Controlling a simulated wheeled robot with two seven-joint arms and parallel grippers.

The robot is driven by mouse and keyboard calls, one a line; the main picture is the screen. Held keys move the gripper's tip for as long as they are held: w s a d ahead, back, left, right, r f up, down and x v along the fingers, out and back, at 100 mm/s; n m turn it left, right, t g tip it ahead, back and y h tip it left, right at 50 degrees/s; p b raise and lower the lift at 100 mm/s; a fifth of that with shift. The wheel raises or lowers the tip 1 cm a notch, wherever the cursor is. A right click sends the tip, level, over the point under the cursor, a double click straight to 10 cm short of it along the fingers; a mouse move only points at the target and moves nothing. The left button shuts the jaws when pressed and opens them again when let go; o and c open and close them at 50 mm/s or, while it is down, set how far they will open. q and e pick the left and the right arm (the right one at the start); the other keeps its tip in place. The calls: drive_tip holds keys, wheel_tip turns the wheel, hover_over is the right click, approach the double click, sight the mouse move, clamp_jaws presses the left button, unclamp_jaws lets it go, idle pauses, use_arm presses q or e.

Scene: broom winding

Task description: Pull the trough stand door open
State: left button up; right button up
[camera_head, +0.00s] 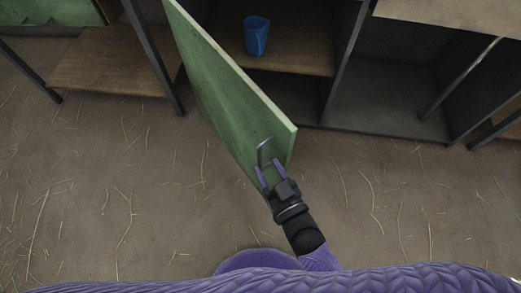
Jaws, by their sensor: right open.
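The green trough stand door (225,88) stands swung open, hinged at its far end and jutting out toward me. Its dark metal handle (265,152) is near the free edge. My right gripper (267,176) is at the handle, with its two purple fingers spread on either side of the handle's lower part. The fingers are open; whether they touch the handle I cannot tell. My left gripper is not in view.
Behind the door, a blue cup (256,36) stands on the wooden shelf (300,58) of the stand. A dark open compartment (385,95) lies to the right. Another wooden shelf (105,62) is at the left. The straw-strewn floor (100,190) in front is clear.

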sight(295, 130)
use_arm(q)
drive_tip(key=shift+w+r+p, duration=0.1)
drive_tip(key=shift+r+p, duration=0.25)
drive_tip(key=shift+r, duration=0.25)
use_arm(e)
drive_tip(key=v, duration=0.4)
drive_tip(key=shift+s+d, duration=0.15)
drive_tip(key=shift+s, duration=0.15)
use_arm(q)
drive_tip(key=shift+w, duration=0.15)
